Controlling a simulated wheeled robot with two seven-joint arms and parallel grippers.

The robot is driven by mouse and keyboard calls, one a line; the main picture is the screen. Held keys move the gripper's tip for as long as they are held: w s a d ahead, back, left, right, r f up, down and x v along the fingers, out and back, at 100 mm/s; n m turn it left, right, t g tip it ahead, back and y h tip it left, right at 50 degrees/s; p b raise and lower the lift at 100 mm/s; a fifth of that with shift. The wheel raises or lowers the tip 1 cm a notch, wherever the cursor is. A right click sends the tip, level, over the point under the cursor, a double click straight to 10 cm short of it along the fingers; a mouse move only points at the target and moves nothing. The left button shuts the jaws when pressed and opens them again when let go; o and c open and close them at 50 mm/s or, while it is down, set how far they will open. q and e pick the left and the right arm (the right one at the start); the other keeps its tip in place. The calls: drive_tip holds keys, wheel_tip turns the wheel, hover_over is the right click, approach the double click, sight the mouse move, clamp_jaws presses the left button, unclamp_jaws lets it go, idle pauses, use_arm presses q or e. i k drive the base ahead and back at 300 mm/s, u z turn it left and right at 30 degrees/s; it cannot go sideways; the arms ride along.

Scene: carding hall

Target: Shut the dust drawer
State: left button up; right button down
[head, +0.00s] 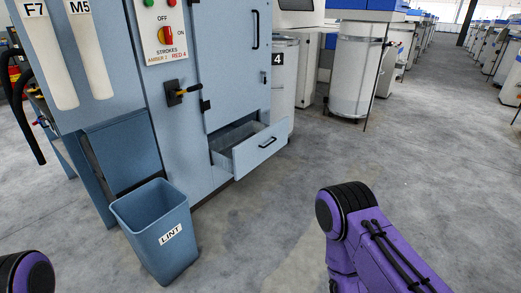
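The dust drawer (259,149) is a pale grey-blue drawer low in the blue machine cabinet (227,62). It is pulled partly out, and its dark opening shows behind the front panel. A black bar handle (267,142) is on its front. My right arm, purple with a black joint, comes in at the lower right, apart from the drawer. Only a black and purple part of my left arm shows at the bottom left corner. Neither gripper's fingers are in the picture.
A blue bin labelled LINT (158,229) stands on the floor, left of the drawer. A control panel (163,28) and a black and yellow lever (183,92) are on the cabinet. A can marked 4 (283,85) stands behind the drawer. The floor (270,200) before the drawer is clear.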

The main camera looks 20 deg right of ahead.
sight(238, 152)
drive_tip(key=z, duration=0.7)
drive_tip(key=i, duration=0.4)
drive_tip(key=z, duration=0.65)
drive_tip(key=i, duration=2.2)
drive_tip(key=u, duration=1.2)
drive_tip(key=i, duration=0.8)
drive_tip(key=u, duration=0.65)
